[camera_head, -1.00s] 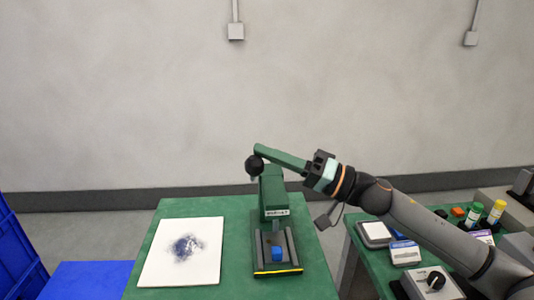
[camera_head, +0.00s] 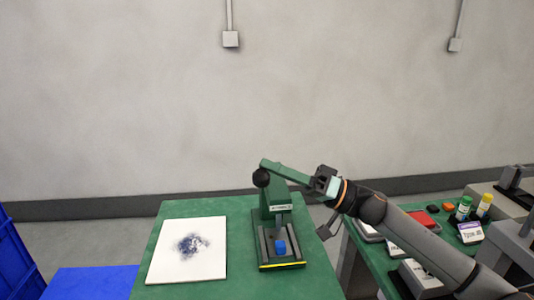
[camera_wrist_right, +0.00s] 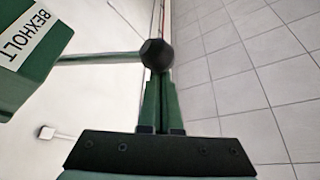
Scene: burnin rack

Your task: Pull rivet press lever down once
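The green rivet press (camera_head: 273,202) stands on the green table, with a blue block (camera_head: 280,246) on its base below the ram. Its lever ends in a black ball knob (camera_head: 261,178) beside the upper left of the press head. In the right wrist view, the thin lever rod (camera_wrist_right: 100,57) runs from the knob (camera_wrist_right: 157,54) to the press (camera_wrist_right: 25,75). My right gripper (camera_head: 266,165) reaches in from the right, its long green fingers close together and their tips over the knob. In the right wrist view the knob hides the fingertips (camera_wrist_right: 158,72); contact seems likely. My left gripper is out of view.
A white board with a dark smudge (camera_head: 165,265) lies left of the press on the green table (camera_head: 230,285). A second table at right holds a red item (camera_head: 422,218), bottles (camera_head: 463,208) and boxes. Blue crates (camera_head: 20,255) stand at far left.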

